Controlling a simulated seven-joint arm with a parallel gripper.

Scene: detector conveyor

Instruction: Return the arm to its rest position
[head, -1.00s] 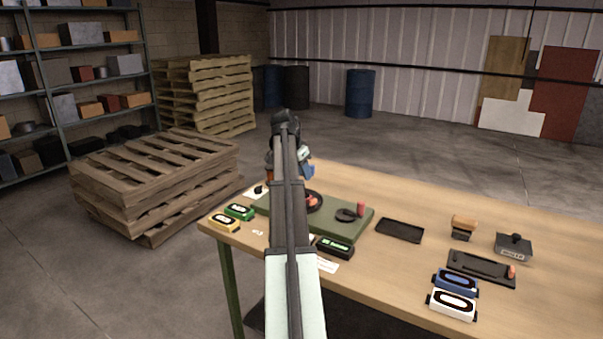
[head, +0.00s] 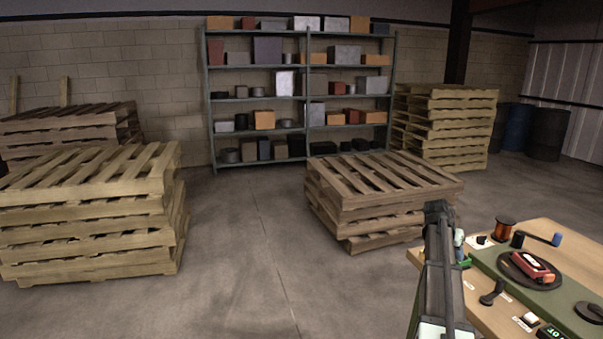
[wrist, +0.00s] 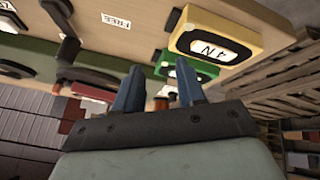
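My arm rises at the lower right of the head view, beside the left end of the workbench (head: 570,225). My gripper is mostly hidden behind my own arm there. In the wrist view my gripper (wrist: 159,80) shows two blue fingers with a clear gap between them and nothing held. A yellow-cased box (wrist: 200,43) and a green-cased box (wrist: 205,77) on the bench top show beyond the fingers. I cannot tell the exact distance to them.
A green board (head: 575,325) carries a black disc (head: 512,274) with a red device (head: 531,264), beside an orange spool (head: 504,230). Pallet stacks (head: 375,190) (head: 90,215) and a shelf (head: 300,95) stand beyond.

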